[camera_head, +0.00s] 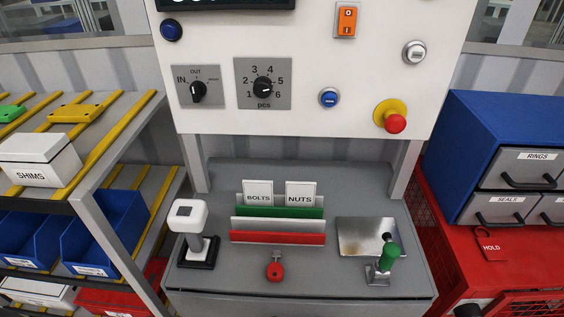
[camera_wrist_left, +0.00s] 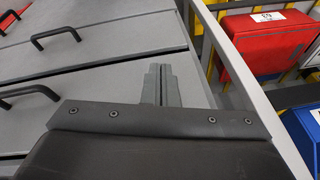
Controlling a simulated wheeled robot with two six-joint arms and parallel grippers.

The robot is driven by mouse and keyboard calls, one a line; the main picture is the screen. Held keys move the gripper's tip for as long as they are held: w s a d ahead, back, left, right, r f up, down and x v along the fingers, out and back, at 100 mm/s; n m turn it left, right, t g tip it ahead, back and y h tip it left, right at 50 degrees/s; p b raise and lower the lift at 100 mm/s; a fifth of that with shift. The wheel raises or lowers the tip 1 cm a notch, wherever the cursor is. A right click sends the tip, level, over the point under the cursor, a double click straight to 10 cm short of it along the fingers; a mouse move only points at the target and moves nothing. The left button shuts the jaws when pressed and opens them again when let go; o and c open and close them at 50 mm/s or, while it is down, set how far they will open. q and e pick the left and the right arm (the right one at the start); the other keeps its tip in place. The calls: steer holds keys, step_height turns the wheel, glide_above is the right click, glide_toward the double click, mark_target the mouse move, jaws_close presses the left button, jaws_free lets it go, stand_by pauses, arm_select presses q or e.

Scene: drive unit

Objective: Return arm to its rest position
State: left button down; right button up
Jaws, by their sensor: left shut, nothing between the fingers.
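My left gripper (camera_wrist_left: 160,82) shows in the left wrist view, its grey fingers together with nothing between them. It is over or in front of grey drawer fronts (camera_wrist_left: 110,75) with black handles; I cannot tell the exact distance. Neither arm shows in the head view. My right gripper is not in view.
The head view shows a workbench (camera_head: 205,283) with a white control panel (camera_head: 300,110) above it. A shelf rack with a SHIMS box (camera_head: 40,158) stands left. A blue drawer cabinet (camera_head: 480,125) stands right. In the left wrist view, a red bin (camera_wrist_left: 268,45) is at right.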

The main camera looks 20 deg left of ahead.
arm_select(q)
steer(key=s+f+g+b, duration=0.1)
steer(key=s+f, duration=0.3)
steer(key=f, duration=1)
steer(key=s+f+b, duration=0.1)
steer(key=s+f, duration=0.3)
steer(key=f, duration=1.1)
steer(key=s+f+g, duration=0.1)
steer(key=s+f, duration=0.5)
steer(key=s, duration=0.3)
steer(key=shift+d+h, duration=0.3)
